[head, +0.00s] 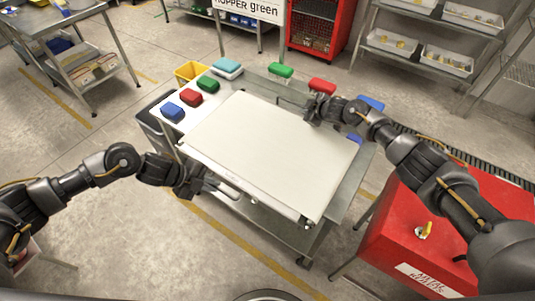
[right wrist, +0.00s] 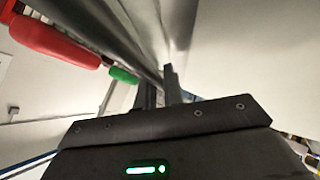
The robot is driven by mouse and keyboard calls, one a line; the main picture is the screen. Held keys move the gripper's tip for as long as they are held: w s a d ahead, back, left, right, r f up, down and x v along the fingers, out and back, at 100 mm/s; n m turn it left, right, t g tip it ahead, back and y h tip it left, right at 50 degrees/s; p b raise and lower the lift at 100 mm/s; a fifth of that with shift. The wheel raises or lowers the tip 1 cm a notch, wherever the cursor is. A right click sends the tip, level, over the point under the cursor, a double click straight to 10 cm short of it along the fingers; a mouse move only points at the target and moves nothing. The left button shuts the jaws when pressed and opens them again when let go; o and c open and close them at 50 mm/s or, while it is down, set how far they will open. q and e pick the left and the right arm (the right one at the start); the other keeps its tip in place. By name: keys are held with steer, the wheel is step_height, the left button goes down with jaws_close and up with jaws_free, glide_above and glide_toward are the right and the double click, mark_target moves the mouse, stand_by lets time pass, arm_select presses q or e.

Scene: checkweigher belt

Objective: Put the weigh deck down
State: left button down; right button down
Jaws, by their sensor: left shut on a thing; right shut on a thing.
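The weigh deck (head: 268,150) is a large flat cream panel, lying roughly level over a grey metal cart (head: 345,190). I cannot tell whether it touches the cart or is held just above it. My left gripper (head: 206,187) is shut on the deck's near left edge. My right gripper (head: 312,110) is shut on the deck's far right edge. In the right wrist view the right fingers (right wrist: 166,88) meet the edge of the pale deck (right wrist: 245,55). The exact contact at both grippers is partly hidden.
Blue (head: 173,112), red (head: 190,97), green (head: 208,84) and teal (head: 227,68) packs sit on the left side. More packs, green (head: 281,70) and red (head: 322,86), lie along the far side. A red reject box (head: 420,215) stands at right. Open floor lies in front.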

arm_select(q)
steer(key=shift+f+b, duration=0.5)
steer(key=shift+f, duration=0.15)
arm_select(e)
steer(key=shift+f, duration=0.55)
arm_select(q)
steer(key=c, duration=1.9)
jaws_free()
arm_select(e)
steer(key=c, duration=1.9)
jaws_free()
steer(key=shift+f, duration=0.1)
arm_select(q)
steer(key=o, duration=0.4)
steer(key=shift+s, duration=0.1)
arm_select(e)
steer(key=o, duration=0.4)
steer(key=shift+s, duration=0.1)
arm_select(q)
steer(key=v, duration=1.2)
arm_select(e)
steer(key=shift+s+d, duration=0.1)
steer(key=v, duration=1.2)
